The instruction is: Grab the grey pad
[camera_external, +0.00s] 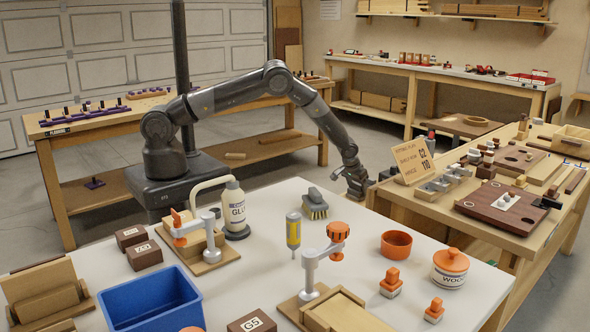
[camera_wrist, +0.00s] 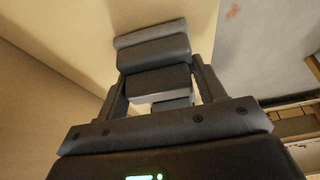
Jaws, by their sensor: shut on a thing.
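My gripper (camera_external: 356,184) hangs low at the end of my bent arm, beside the left end of the right-hand bench. In the wrist view my gripper (camera_wrist: 160,88) is shut on a dark grey, blocky thing, which I take to be the grey pad (camera_wrist: 156,82). It sits between the two fingers. Further dark grey block shapes with a lighter grey edge show just beyond it; I cannot tell if they are part of it. In the external view the held thing is too small and dark to tell from the gripper.
A wooden sign (camera_external: 413,158) stands on the right-hand bench (camera_external: 440,207) close to my gripper. The white table (camera_external: 350,243) in front carries a blue bin (camera_external: 150,300), a glue bottle (camera_external: 234,207), a brush (camera_external: 315,205) and an orange bowl (camera_external: 396,244). Open floor lies behind my gripper.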

